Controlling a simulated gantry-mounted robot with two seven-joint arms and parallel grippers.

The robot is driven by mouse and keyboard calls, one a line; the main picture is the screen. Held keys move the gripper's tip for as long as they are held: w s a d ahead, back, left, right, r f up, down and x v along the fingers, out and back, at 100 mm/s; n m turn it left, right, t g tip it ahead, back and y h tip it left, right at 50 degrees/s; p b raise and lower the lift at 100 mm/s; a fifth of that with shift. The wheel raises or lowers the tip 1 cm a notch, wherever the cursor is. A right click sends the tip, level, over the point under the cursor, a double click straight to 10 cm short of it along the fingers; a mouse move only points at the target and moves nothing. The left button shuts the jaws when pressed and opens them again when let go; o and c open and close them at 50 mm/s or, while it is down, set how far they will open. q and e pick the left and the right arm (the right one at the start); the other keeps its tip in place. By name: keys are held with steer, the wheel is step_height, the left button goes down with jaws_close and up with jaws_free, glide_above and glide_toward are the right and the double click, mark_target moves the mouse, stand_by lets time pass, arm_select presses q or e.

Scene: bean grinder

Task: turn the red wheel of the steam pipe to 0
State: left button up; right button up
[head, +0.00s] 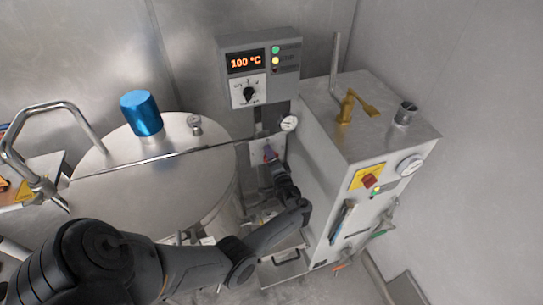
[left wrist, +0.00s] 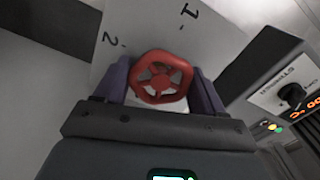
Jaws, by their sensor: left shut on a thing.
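The red wheel (left wrist: 161,78) sits between the two purple-grey fingers of my left gripper (left wrist: 162,88) in the left wrist view. The fingers are shut on its sides. Behind it is a white plate (left wrist: 150,25) with the marks "1" and "2"; a 0 mark does not show. In the head view my left gripper (head: 269,156) reaches the small white plate (head: 256,156) below the control box, and the wheel is mostly hidden by it. Which mark the wheel points to cannot be told. My right gripper is not in view.
The control box (head: 260,62) above shows 100 °C and has a black knob (head: 249,93). A round steel tank (head: 150,185) with a blue cylinder (head: 141,113) stands left of my gripper. A white cabinet (head: 335,190) with a gauge stands close on the right.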

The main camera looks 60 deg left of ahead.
arm_select(q)
steer(key=shift+m, duration=0.3)
steer(key=o, duration=1)
steer(key=shift+c, duration=0.2)
steer(key=p+v, duration=0.1)
steer(key=v, duration=0.9)
steer(key=shift+d, duration=0.35)
steer(key=shift+s, duration=0.1)
